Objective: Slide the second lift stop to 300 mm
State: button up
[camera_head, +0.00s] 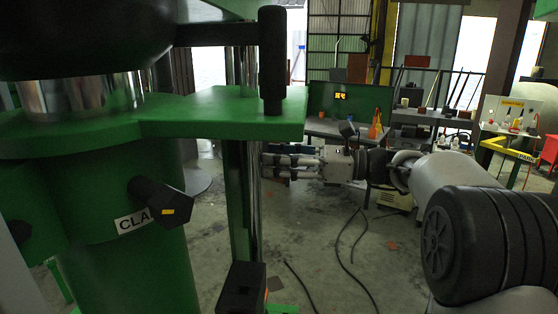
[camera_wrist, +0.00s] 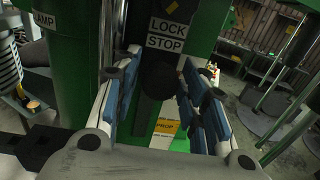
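My gripper (camera_head: 277,162) is at the right of a green upright with a bright rod (camera_head: 253,200), with its fingers pointing left at it. In the wrist view my gripper (camera_wrist: 158,100) is open, with blue pads on either side of a dark rounded knob (camera_wrist: 159,81). The knob sits on a dark vertical strip below a label (camera_wrist: 167,34) reading LOCK STOP. Gaps show beside the knob, and I cannot tell its depth between the fingers. A black block (camera_head: 242,287) is lower on the upright. Which part is the second lift stop, and any millimetre scale, cannot be read.
A green column (camera_head: 120,250) with a black clamp knob (camera_head: 160,201) stands left of the upright. A green arm plate (camera_head: 215,112) overhangs close above my gripper. A yellow label (camera_wrist: 166,126) is below the knob. Cables (camera_head: 345,250) lie on the open floor.

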grip_shut()
dwell(0.3)
notch_tip(320, 180, down, 10)
jog(key=shift+b, duration=0.45)
jog(key=shift+o, duration=1.6)
grip_release()
